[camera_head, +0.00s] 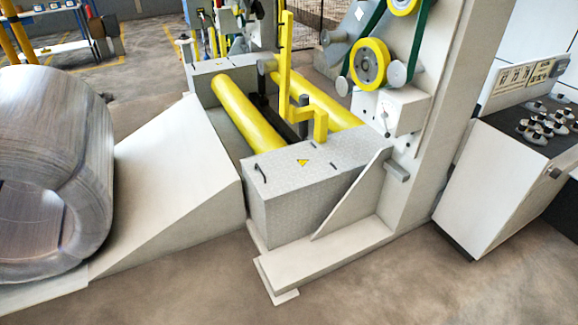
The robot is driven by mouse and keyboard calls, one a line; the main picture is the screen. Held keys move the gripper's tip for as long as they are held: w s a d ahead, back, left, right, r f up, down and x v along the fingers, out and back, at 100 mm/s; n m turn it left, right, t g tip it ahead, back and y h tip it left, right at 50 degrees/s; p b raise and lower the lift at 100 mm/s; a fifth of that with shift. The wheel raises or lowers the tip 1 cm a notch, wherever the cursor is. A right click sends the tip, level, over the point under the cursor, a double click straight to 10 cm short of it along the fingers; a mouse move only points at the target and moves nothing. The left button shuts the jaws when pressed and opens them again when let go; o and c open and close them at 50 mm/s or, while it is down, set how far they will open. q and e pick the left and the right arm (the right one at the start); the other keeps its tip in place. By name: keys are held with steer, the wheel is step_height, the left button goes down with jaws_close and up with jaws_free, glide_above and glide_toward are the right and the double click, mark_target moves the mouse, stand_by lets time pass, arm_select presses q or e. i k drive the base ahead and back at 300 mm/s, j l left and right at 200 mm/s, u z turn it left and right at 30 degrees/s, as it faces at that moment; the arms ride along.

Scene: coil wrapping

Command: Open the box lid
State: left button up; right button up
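A grey metal box (290,207) stands in the middle of the head view, at the near end of the yellow rollers. Its patterned lid (315,152) lies flat and shut on top. The lid carries a yellow warning triangle (303,162) and a small dark handle (261,173) near its left edge. A small dark hinge-like piece (334,165) shows at the lid's right front edge. Neither of my grippers is in view.
A large metal coil (85,150) rests at the left beside a pale ramp (175,165). A slanted plate (350,195) and machine column (440,110) stand right of the box. A control console (490,185) is farther right. The floor in front (180,290) is clear.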

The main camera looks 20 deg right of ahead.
mark_target(278, 172)
steer(key=i+z, duration=0.1)
steer(key=z, duration=0.5)
steer(key=i+j+z, duration=0.35)
steer(key=j, duration=0.3)
steer(key=i+j+z, duration=0.15)
steer(key=j, duration=0.2)
steer(key=i+j+z, duration=0.15)
steer(key=j, duration=0.2)
steer(key=i+j+z, duration=0.2)
steer(key=j, duration=0.2)
steer(key=k, duration=0.1)
